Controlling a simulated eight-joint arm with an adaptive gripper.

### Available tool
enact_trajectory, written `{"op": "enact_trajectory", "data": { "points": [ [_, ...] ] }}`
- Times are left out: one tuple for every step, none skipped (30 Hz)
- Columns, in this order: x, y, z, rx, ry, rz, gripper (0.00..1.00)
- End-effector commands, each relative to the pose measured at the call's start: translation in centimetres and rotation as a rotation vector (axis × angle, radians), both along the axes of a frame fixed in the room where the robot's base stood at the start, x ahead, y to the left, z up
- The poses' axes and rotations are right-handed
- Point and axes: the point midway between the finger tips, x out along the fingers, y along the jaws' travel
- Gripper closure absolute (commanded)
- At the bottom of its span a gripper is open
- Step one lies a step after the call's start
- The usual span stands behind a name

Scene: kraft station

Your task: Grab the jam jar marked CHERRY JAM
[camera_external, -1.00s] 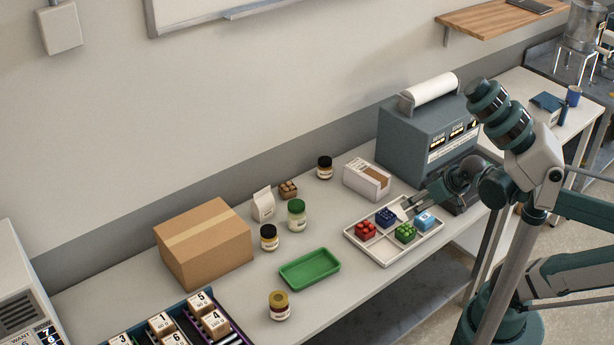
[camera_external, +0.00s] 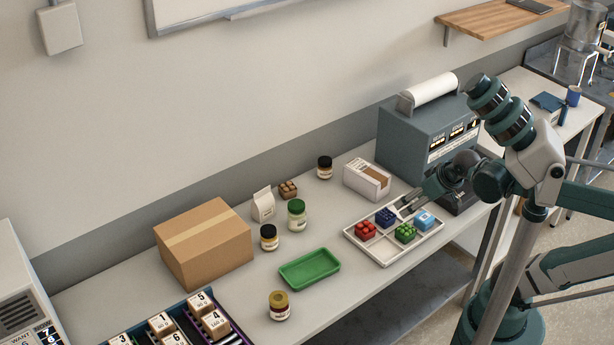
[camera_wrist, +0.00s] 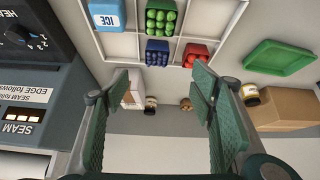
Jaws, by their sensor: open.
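Several jars stand on the bench in the external view, and their label text is too small to read. They are a dark-lidded jar (camera_external: 325,168) at the back, a green-lidded jar (camera_external: 297,214), a dark-lidded jar (camera_external: 269,238) by the cardboard box, and a gold-lidded jar (camera_external: 279,306) at the front. My gripper (camera_external: 408,201) is over the divided tray, to the right of all the jars. In the wrist view, my gripper (camera_wrist: 160,85) is open and empty. A dark-lidded jar (camera_wrist: 151,105) shows between the fingers, farther off.
The divided tray (camera_external: 358,241) holds red, blue and green pieces and an ICE block. A white carton (camera_external: 366,181) and the grey sealing machine (camera_external: 405,145) stand close by. A green tray (camera_external: 310,270), cardboard box (camera_external: 205,245), white bag (camera_external: 263,205) and brown item (camera_external: 288,189) are farther left.

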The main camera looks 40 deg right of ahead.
Motion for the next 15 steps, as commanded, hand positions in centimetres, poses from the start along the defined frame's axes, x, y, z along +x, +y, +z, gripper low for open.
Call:
{"op": "enact_trajectory", "data": {
  "points": [
    [0.5, 0.7, 0.7, -0.005, 0.008, 0.023, 0.44],
    [0.8, 1.0, 0.8, -0.009, 0.014, 0.035, 0.44],
    [1.2, 1.5, 1.1, -0.014, 0.020, 0.054, 0.44],
    [1.4, 2.0, 1.3, -0.018, 0.026, 0.068, 0.44],
    [1.7, 2.4, 1.5, -0.023, 0.032, 0.083, 0.44],
    [2.1, 3.0, 1.7, -0.029, 0.041, 0.105, 0.44],
    [2.4, 3.4, 1.9, -0.032, 0.046, 0.119, 0.44],
    [2.7, 3.9, 2.1, -0.037, 0.052, 0.135, 0.44],
    [3.0, 4.5, 2.2, -0.043, 0.060, 0.155, 0.44],
    [3.3, 5.0, 2.4, -0.047, 0.067, 0.171, 0.44],
    [3.5, 5.4, 2.5, -0.051, 0.072, 0.186, 0.44],
    [3.9, 6.1, 2.7, -0.057, 0.079, 0.206, 0.44],
    [4.1, 6.6, 2.8, -0.062, 0.085, 0.222, 0.44],
    [4.4, 7.0, 2.9, -0.067, 0.091, 0.237, 0.44],
    [4.7, 7.7, 3.1, -0.073, 0.099, 0.258, 0.44]
  ]
}}
